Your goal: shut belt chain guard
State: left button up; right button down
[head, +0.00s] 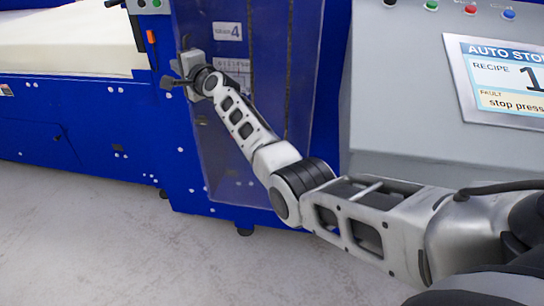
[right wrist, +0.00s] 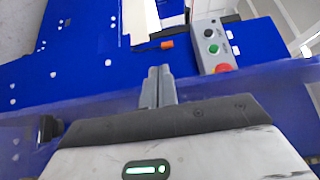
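The belt chain guard (head: 225,165) is a tall clear panel on the front of the blue machine, in the middle of the head view. It shows as a hazy see-through band (right wrist: 80,106) across the right wrist view. My right gripper (head: 177,68) is at the guard's left edge, in its upper part. In the right wrist view its two grey fingers (right wrist: 158,85) are close together, with nothing visible between them. I cannot tell whether they touch the guard. How far the guard stands open is unclear. My left gripper is out of view.
A grey button box (right wrist: 213,46) with a red button is near the fingertips. An orange switch (head: 151,36) is on the blue frame, left of my gripper. A grey console with a screen (head: 505,80) stands at right. The pale floor (head: 90,235) in front is clear.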

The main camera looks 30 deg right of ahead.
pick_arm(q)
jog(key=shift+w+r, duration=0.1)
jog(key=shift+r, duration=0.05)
pick_arm(e)
jog(key=shift+d+r+h, duration=0.3)
jog(key=shift+d+r, duration=0.05)
jog(key=shift+d, duration=0.45)
jog(key=shift+s+d+p, duration=0.15)
jog(key=shift+s+p, duration=1)
jog(key=shift+s, duration=0.1)
jog(key=s, duration=1.2)
jog(key=s+a+f+n+g, duration=0.1)
jog(key=s+f+n+g, duration=0.1)
jog(key=s+f+n, duration=0.5)
jog(key=s+a+f+n+g, duration=0.25)
jog(key=s+f, duration=0.55)
jog(key=f, duration=0.5)
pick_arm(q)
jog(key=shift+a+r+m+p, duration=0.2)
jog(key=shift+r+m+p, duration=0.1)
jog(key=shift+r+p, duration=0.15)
pick_arm(e)
jog(key=s+a+f+n+g, duration=0.1)
jog(key=s+f+n, duration=0.3)
jog(key=s, duration=0.5)
jog(key=s+a+f+n+g, duration=0.2)
jog(key=s+f+n, duration=0.3)
jog(key=s, duration=0.4)
jog(key=shift+a, duration=0.75)
